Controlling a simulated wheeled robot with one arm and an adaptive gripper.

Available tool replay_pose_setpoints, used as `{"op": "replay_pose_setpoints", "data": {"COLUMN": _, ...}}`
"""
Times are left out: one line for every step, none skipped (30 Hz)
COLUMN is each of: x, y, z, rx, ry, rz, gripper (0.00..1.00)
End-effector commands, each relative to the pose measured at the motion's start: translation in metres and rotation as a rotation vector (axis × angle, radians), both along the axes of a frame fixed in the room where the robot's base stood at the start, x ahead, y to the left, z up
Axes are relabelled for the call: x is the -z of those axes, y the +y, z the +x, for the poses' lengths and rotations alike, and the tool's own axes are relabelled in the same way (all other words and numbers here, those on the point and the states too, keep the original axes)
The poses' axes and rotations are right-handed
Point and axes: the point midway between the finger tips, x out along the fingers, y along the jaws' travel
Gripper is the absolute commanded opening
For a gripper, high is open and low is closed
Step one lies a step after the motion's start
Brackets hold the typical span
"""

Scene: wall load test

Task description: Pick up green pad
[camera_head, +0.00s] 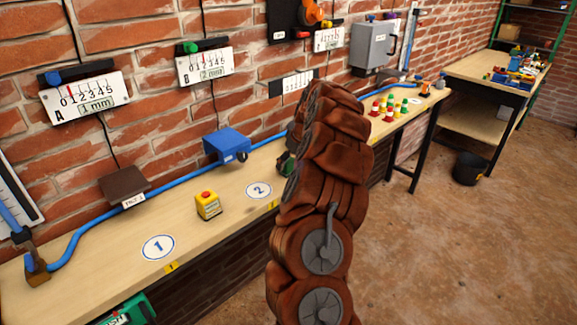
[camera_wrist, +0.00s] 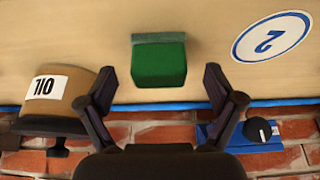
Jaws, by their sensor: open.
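The green pad (camera_wrist: 158,64) is a small block on the wooden bench. In the wrist view it lies ahead of my gripper (camera_wrist: 158,80), roughly centred between the two dark fingers. The fingers are spread apart and no contact with the pad shows. In the head view my brown-covered arm hides the gripper and most of that part of the bench. A small green patch (camera_head: 286,163) shows at the arm's left edge; I cannot tell for sure whether it is the pad.
Disc 2 (camera_wrist: 272,38) is beside the pad. A brown OIL container (camera_wrist: 55,97) stands near one finger, and a blue box with a knob (camera_wrist: 258,132) near the other. A blue hose (camera_head: 78,236) runs along the brick wall. A yellow block (camera_head: 208,206) sits left of the arm.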

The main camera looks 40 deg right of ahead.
Motion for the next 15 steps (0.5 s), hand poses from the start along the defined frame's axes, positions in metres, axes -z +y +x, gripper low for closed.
{"op": "replay_pose_setpoints", "data": {"x": 0.005, "y": 0.0, "z": 0.001, "rx": -0.001, "ry": 0.004, "rz": 0.004, "gripper": 0.92}}
{"op": "replay_pose_setpoints", "data": {"x": 0.009, "y": 0.0, "z": 0.002, "rx": -0.002, "ry": 0.004, "rz": 0.004, "gripper": 0.92}}
{"op": "replay_pose_setpoints", "data": {"x": 0.014, "y": 0.0, "z": 0.005, "rx": -0.002, "ry": 0.003, "rz": 0.003, "gripper": 0.92}}
{"op": "replay_pose_setpoints", "data": {"x": 0.017, "y": 0.0, "z": 0.007, "rx": -0.003, "ry": 0.002, "rz": 0.002, "gripper": 0.92}}
{"op": "replay_pose_setpoints", "data": {"x": 0.019, "y": 0.0, "z": 0.008, "rx": -0.003, "ry": 0.001, "rz": 0.001, "gripper": 0.92}}
{"op": "replay_pose_setpoints", "data": {"x": 0.022, "y": 0.0, "z": 0.009, "rx": -0.002, "ry": 0.0, "rz": 0.0, "gripper": 0.92}}
{"op": "replay_pose_setpoints", "data": {"x": 0.024, "y": -0.001, "z": 0.01, "rx": -0.002, "ry": 0.0, "rz": -0.001, "gripper": 0.92}}
{"op": "replay_pose_setpoints", "data": {"x": 0.025, "y": -0.001, "z": 0.01, "rx": -0.002, "ry": -0.001, "rz": -0.001, "gripper": 0.92}}
{"op": "replay_pose_setpoints", "data": {"x": 0.026, "y": -0.001, "z": 0.01, "rx": -0.001, "ry": -0.001, "rz": -0.002, "gripper": 0.92}}
{"op": "replay_pose_setpoints", "data": {"x": 0.026, "y": -0.001, "z": 0.011, "rx": -0.001, "ry": -0.001, "rz": -0.002, "gripper": 0.92}}
{"op": "replay_pose_setpoints", "data": {"x": 0.026, "y": -0.001, "z": 0.01, "rx": -0.001, "ry": -0.001, "rz": -0.001, "gripper": 0.92}}
{"op": "replay_pose_setpoints", "data": {"x": 0.026, "y": -0.001, "z": 0.01, "rx": -0.001, "ry": -0.001, "rz": -0.001, "gripper": 0.92}}
{"op": "replay_pose_setpoints", "data": {"x": 0.026, "y": -0.001, "z": 0.01, "rx": -0.001, "ry": -0.001, "rz": -0.001, "gripper": 0.92}}
{"op": "replay_pose_setpoints", "data": {"x": 0.026, "y": -0.001, "z": 0.01, "rx": -0.001, "ry": -0.001, "rz": -0.001, "gripper": 0.92}}
{"op": "replay_pose_setpoints", "data": {"x": 0.026, "y": -0.001, "z": 0.01, "rx": -0.001, "ry": -0.001, "rz": -0.001, "gripper": 0.89}}
